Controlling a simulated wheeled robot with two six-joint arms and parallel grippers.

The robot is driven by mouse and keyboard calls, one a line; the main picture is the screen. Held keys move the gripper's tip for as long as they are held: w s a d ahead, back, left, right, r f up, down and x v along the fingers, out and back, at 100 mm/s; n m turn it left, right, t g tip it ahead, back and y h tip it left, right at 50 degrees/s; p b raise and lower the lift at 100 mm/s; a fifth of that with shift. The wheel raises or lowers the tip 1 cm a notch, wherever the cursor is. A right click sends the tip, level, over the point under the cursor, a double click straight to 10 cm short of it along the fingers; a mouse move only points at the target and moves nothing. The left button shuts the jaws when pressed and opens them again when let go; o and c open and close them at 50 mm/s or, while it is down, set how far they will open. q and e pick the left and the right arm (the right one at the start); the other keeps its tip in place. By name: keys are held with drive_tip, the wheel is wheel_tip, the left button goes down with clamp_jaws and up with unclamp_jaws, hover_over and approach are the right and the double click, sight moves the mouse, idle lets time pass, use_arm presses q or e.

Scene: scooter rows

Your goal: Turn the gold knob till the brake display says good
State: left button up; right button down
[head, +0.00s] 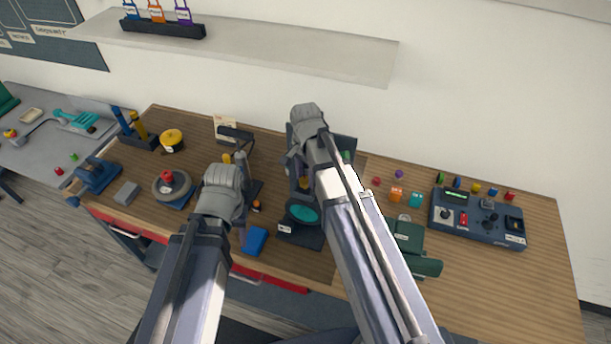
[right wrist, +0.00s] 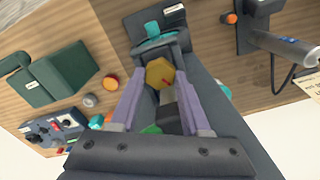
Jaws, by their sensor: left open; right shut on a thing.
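The gold knob (right wrist: 158,73) shows in the right wrist view, a rounded gold piece with a small red mark on its face. My right gripper (right wrist: 161,82) has its two purple-grey fingers on either side of the knob and is shut on it. A teal disc (right wrist: 160,42) on a dark base lies just beyond the knob; it also shows in the head view (head: 303,213). A bit of green (right wrist: 150,129) shows between the fingers; I cannot read any display wording. My left gripper (head: 224,178) is open, above the bench left of the knob's stand; its fingertips are hard to see.
A control box (head: 477,218) with a green screen stands at the right of the bench. A dark green case (head: 408,237) lies near it. A blue block (head: 254,241) lies below my left gripper. A wall shelf (head: 260,45) runs behind. The bench's right front is clear.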

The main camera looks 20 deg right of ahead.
sight(305, 179)
drive_tip(key=shift+m, duration=0.8)
drive_tip(key=shift+c, duration=1.9)
unclamp_jaws()
wheel_tip(305, 179, up, 8)
drive_tip(key=p, duration=0.8)
drive_tip(key=shift+f, duration=0.1)
